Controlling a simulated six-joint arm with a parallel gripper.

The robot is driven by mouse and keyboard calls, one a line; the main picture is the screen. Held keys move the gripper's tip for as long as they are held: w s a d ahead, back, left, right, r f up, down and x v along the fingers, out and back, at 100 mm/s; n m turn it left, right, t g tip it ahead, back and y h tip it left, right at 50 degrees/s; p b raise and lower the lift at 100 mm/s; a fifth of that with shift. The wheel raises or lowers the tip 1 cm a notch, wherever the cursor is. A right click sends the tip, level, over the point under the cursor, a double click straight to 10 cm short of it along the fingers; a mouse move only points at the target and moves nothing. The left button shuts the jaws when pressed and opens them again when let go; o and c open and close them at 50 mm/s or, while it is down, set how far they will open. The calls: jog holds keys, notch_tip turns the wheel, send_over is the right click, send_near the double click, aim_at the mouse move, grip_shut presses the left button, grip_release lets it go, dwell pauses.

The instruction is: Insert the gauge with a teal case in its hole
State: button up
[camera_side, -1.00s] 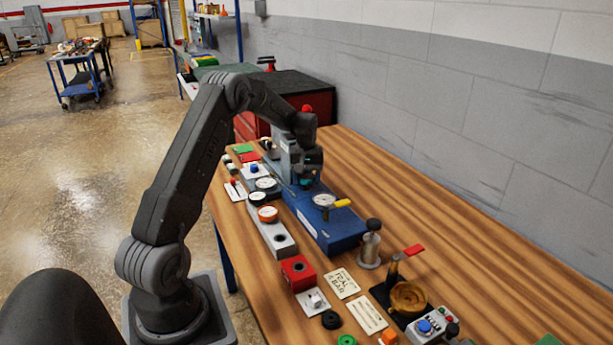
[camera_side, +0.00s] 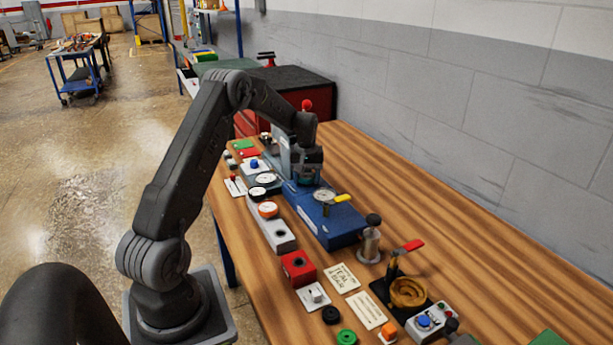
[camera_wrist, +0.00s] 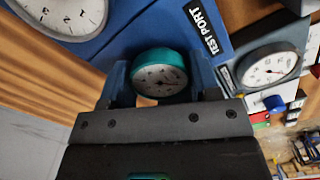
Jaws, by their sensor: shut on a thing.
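The teal-cased gauge (camera_wrist: 160,75) is between the two blue fingers of my gripper (camera_wrist: 160,88) in the wrist view. Its white dial faces the wrist camera. My gripper is shut on it. In the side view my gripper (camera_side: 308,178) points down at the far part of the blue test stand (camera_side: 335,230), and the gauge is mostly hidden by the fingers. A "TEST PORT" label (camera_wrist: 202,27) on the blue surface lies just beyond the gauge. The hole itself is hidden, so I cannot tell whether the gauge is in it.
A large dial (camera_side: 325,196) and yellow lever (camera_side: 343,198) are on the stand's near part. A grey rack (camera_side: 282,243) with an orange gauge (camera_side: 267,209) runs along its left. A grey-cased gauge (camera_wrist: 270,67) is close to the right finger. Bare table lies right of the stand.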

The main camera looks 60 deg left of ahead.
jog(key=shift+f, duration=0.25)
dwell(0.6)
jog(key=o, duration=1.3)
jog(key=shift+r, duration=0.15)
jog(key=shift+r, duration=2.9)
